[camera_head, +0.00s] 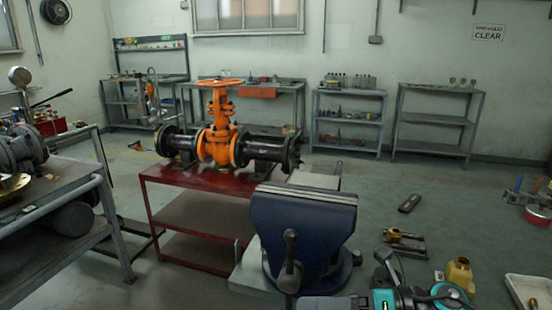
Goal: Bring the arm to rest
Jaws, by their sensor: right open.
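The orange gate valve (220,140) stands upright with its orange handwheel (220,83) on top. It sits between black flanged pipe pieces (262,149) on a dark red bench (185,178) left of centre. My right gripper (391,264) appears as dark parts at the bottom edge, right of the blue vise. It is open, low and well apart from the valve. Much of it is cut off, and its outline is hard to tell from the teal and black parts there. My left gripper is not in view.
The blue vise (303,222) stands large in front. Brass fittings (459,274) and a white tray (530,291) lie at the lower right. A grey bench (60,205) with metal parts is at left. Shelves (433,120) line the back wall, with open floor before them.

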